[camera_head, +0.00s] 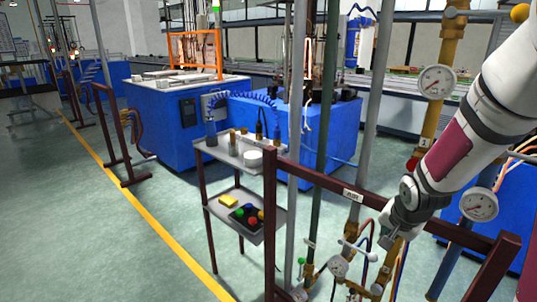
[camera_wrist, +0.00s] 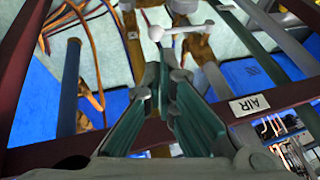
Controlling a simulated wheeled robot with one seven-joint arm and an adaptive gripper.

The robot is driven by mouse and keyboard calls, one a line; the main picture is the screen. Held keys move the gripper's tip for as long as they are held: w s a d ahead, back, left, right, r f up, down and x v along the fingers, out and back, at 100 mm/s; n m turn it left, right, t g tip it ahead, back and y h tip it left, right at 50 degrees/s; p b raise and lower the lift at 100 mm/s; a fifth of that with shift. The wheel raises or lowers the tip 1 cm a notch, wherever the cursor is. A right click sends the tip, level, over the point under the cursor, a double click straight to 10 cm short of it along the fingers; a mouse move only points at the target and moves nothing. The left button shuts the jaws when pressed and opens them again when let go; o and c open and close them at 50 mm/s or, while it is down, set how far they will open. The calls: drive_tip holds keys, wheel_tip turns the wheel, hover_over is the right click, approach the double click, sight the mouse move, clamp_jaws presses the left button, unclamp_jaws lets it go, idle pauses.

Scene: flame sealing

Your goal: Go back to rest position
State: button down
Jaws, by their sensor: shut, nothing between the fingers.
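My gripper (camera_head: 388,238) hangs at the end of my white arm, at the lower right of the head view. It is beside the dark red rail (camera_head: 325,183) and near the pipes and valves. In the wrist view, the two grey-green fingers of my gripper (camera_wrist: 166,68) come together at their tips. The gripper is shut and empty. A white T-shaped valve handle (camera_wrist: 157,33) shows just beyond the fingertips; I cannot tell whether they touch it. The same handle seems to show in the head view (camera_head: 355,250), left of the gripper.
Pressure gauges (camera_head: 437,82) and (camera_head: 478,204) sit on pipes close to my arm. The rail carries an AIR label (camera_wrist: 250,105). A small two-tier cart (camera_head: 228,150) stands left of the rail, before blue machines (camera_head: 175,135).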

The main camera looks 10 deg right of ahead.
drive_tip(key=s+a+r+n+p, duration=0.1)
drive_tip(key=s+a+r+n, duration=0.1)
drive_tip(key=s+a+r, duration=0.4)
drive_tip(key=s+a+r+n+p, duration=0.1)
drive_tip(key=s+a+r+n, duration=0.25)
drive_tip(key=r, duration=0.45)
drive_tip(key=s+a+r+n+y, duration=0.1)
drive_tip(key=s+a+r+n, duration=0.1)
drive_tip(key=s+a, duration=0.3)
drive_tip(key=s+a+r+n+g+y+p, duration=0.1)
drive_tip(key=s+a+r+n, duration=0.2)
drive_tip(key=s, duration=0.7)
drive_tip(key=shift+s+a+r+p, duration=0.3)
drive_tip(key=shift+s+a+r, duration=0.1)
drive_tip(key=shift+a+r, duration=0.5)
drive_tip(key=shift+d, duration=0.1)
